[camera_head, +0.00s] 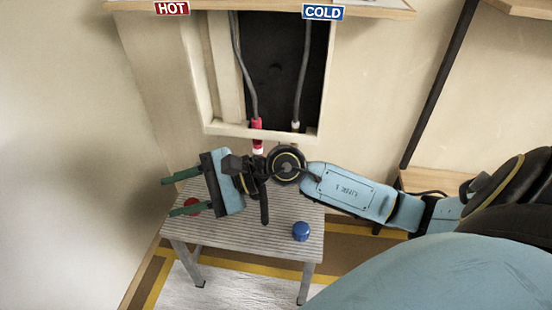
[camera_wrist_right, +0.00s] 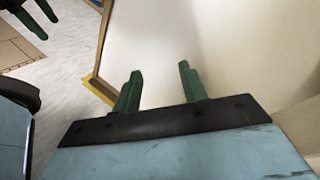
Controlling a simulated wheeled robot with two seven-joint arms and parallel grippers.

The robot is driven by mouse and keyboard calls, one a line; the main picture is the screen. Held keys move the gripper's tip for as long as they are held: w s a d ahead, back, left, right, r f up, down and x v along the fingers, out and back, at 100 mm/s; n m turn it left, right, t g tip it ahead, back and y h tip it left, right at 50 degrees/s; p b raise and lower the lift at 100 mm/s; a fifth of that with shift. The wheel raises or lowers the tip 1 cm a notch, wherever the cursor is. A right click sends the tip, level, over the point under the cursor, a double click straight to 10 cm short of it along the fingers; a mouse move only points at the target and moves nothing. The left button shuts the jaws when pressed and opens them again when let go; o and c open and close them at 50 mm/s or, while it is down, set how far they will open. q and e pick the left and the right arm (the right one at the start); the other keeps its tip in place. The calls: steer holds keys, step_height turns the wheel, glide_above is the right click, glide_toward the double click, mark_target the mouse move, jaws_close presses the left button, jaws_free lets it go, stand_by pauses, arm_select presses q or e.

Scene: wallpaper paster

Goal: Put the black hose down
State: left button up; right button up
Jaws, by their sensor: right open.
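My right gripper (camera_head: 167,196) reaches in over a slatted stool, its green fingers pointing left. The fingers stand apart; in the right wrist view the gap between them (camera_wrist_right: 160,88) is empty. Two dark grey hoses hang in the wall recess: one under the HOT sign (camera_head: 243,65) with a red end, one under the COLD sign (camera_head: 303,70) with a pale end. Which one is the black hose I cannot tell. Dark green finger-like parts (camera_wrist_right: 33,15) at the right wrist view's upper left look like my left gripper; their opening is unclear.
The slatted stool (camera_head: 285,210) carries a blue cap (camera_head: 300,231) at its front right. A red round piece (camera_head: 192,206) shows by my right fingers. The wall recess (camera_head: 275,80) has a pale wooden frame. The wall to the left is bare.

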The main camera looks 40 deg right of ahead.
steer(key=d+r+m+t+h, duration=0.15)
steer(key=r+m+t, duration=0.35)
steer(key=m, duration=0.5)
steer(key=d+r+m+t, duration=0.25)
steer(key=m+t, duration=0.35)
steer(key=m, duration=0.4)
steer(key=d+f+m+h, duration=0.4)
steer(key=m+h, duration=0.2)
steer(key=m, duration=0.5)
steer(key=d+f+m+h, duration=0.35)
steer(key=m+h, duration=0.35)
steer(key=m, duration=0.3)
steer(key=s+a+f+m+g+y, duration=0.1)
steer(key=s+a+f+m+g, duration=0.1)
steer(key=s+f+m+g, duration=1)
steer(key=s+f+m, duration=0.1)
steer(key=s+f, duration=0.2)
steer(key=shift+a+f+m+y, duration=0.15)
steer(key=shift+f+m+y, duration=0.15)
steer(key=shift+y, duration=0.05)
